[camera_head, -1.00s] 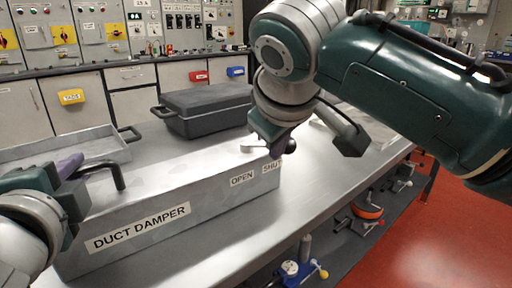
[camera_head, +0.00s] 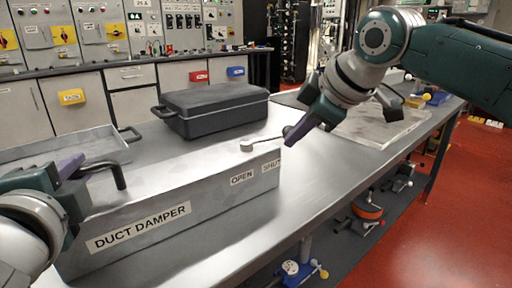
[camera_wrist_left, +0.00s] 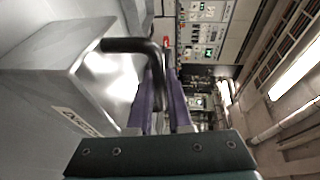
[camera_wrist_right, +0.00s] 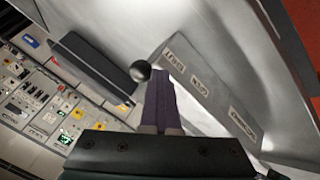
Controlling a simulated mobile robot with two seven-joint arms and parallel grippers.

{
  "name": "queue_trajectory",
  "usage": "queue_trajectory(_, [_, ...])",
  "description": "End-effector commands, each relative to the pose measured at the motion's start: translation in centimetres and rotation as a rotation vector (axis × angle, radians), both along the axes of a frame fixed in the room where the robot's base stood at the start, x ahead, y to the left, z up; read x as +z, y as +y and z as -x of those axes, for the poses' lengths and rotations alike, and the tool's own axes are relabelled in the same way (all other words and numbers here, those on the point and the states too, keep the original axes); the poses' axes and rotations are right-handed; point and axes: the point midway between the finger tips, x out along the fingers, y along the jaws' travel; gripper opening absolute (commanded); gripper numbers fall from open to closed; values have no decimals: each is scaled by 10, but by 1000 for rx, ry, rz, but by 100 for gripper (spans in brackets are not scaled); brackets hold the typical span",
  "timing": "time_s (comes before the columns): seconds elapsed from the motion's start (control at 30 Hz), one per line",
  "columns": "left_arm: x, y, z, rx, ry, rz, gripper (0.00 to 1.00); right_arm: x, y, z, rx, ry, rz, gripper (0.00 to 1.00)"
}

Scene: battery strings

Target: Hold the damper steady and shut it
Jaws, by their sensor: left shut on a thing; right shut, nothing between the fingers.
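The grey duct damper box (camera_head: 180,205) lies on the bench with OPEN and SHUT labels at its right end. My left gripper (camera_head: 72,168) is shut on the box's black handle (camera_head: 105,165); the handle also shows between its purple fingers in the left wrist view (camera_wrist_left: 130,45). A pale lever (camera_head: 265,140) extends right from a round hub (camera_head: 247,146) on the box top. My right gripper (camera_head: 290,138) is shut and empty beside the lever's outer end. In the right wrist view the dark ball knob (camera_wrist_right: 140,70) sits at the closed fingertips (camera_wrist_right: 160,82); whether they touch is unclear.
A black lidded case (camera_head: 215,108) stands behind the box. An open grey tray (camera_head: 60,155) lies behind at left. A flat pale panel (camera_head: 380,125) lies on the bench at right. The bench (camera_head: 300,205) in front of the box is clear.

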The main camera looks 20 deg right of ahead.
Motion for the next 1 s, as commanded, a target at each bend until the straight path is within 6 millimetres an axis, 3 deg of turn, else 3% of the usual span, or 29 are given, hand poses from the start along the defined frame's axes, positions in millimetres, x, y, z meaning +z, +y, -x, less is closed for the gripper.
queue_trajectory(0.03, [-10,4,3,11,24,-2,0,1,-8,-3,-13,-6,11,0])
queue_trajectory(0.67, [-10,6,2,15,23,-6,0,1,-10,-4,-18,-7,11,0])
queue_trajectory(0.83, [-10,6,2,16,23,-6,0,-2,-3,7,-13,-5,10,0])
queue_trajectory(1.0, [-10,5,2,14,23,-4,0,-8,15,33,-3,-3,1,0])
